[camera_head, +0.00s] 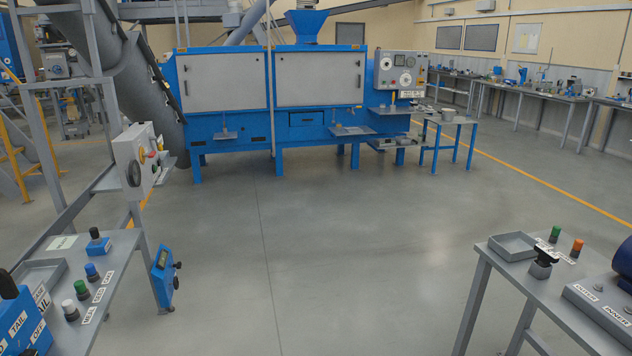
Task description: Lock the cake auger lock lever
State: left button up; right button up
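Neither of my grippers is in view. I cannot make out which part is the cake auger lock lever. On the left bench (125,262), a white knob (70,310), a green knob (82,290) and a blue knob (92,272) stand in a row beside small labels too small to read surely. A black knob on a blue base (98,242) stands farther back on this bench. A blue panel with black handles (163,275) is beside the bench's right leg. A large grey sloping tube (140,95) is at the upper left.
A control box (138,160) with a dial stands above the left bench. A blue machine with grey doors (225,82) stands at the back. A right bench (545,290) holds a tray (513,246) and several knobs. The floor (300,240) between the benches is clear.

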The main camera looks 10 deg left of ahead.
aim_at(159, 145)
jog(key=i+j+u, duration=0.15)
jog(key=i+u, duration=1.2)
jog(key=i, duration=0.45)
jog(key=i+l+u, duration=0.25)
jog(key=i+l, duration=2.25)
jog(key=l, duration=0.15)
